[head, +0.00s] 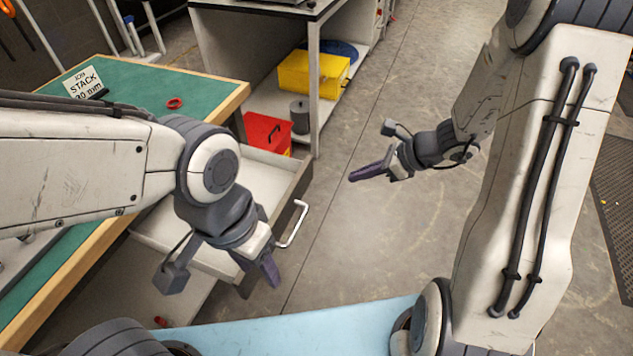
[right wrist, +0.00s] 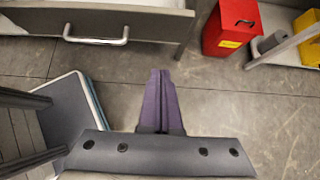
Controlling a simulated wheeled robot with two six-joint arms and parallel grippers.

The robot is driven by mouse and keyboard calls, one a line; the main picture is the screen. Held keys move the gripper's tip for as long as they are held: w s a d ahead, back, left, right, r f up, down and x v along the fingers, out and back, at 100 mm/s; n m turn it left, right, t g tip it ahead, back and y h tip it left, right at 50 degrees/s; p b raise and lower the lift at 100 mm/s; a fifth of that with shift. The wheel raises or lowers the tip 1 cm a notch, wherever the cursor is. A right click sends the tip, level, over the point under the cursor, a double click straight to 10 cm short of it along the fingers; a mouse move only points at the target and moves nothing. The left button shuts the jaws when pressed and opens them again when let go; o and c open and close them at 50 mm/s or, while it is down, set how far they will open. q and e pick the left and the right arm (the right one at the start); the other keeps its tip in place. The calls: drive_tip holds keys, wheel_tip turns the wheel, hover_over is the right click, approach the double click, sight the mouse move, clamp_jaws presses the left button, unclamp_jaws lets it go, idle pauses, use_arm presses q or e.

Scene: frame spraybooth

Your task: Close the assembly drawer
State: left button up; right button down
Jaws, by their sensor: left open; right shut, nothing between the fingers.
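The assembly drawer (head: 262,171) stands pulled out from under the green-topped bench in the head view. Its light inside shows partly and looks empty there; my left arm hides the rest. Its bar handle (head: 297,224) is on the front panel, which also shows with the handle (right wrist: 97,41) at the upper left of the right wrist view. My left gripper (head: 266,272) is open and points down near the drawer's front, close to the handle in the picture. My right gripper (head: 354,178) is shut and empty, out over the floor, apart from the drawer; its fingers also show in the right wrist view (right wrist: 160,75).
The bench (head: 140,83) bears a sign and a red ring (head: 174,103). A red box (head: 267,135) stands behind the drawer, and a shelf unit with a yellow bin (head: 313,73) is farther back. The floor right of the drawer is clear.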

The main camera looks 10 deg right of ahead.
drive_tip(key=x, duration=0.3)
drive_tip(key=a+r+x, duration=0.1)
drive_tip(key=x, duration=0.3)
drive_tip(key=b+x, duration=0.1)
drive_tip(key=x, duration=0.3)
drive_tip(key=shift+w+a+r, duration=0.2)
drive_tip(key=shift+w+a, duration=0.15)
drive_tip(key=shift+w+a+f, duration=0.1)
drive_tip(key=shift+w+a, duration=0.15)
drive_tip(key=shift+a, duration=0.2)
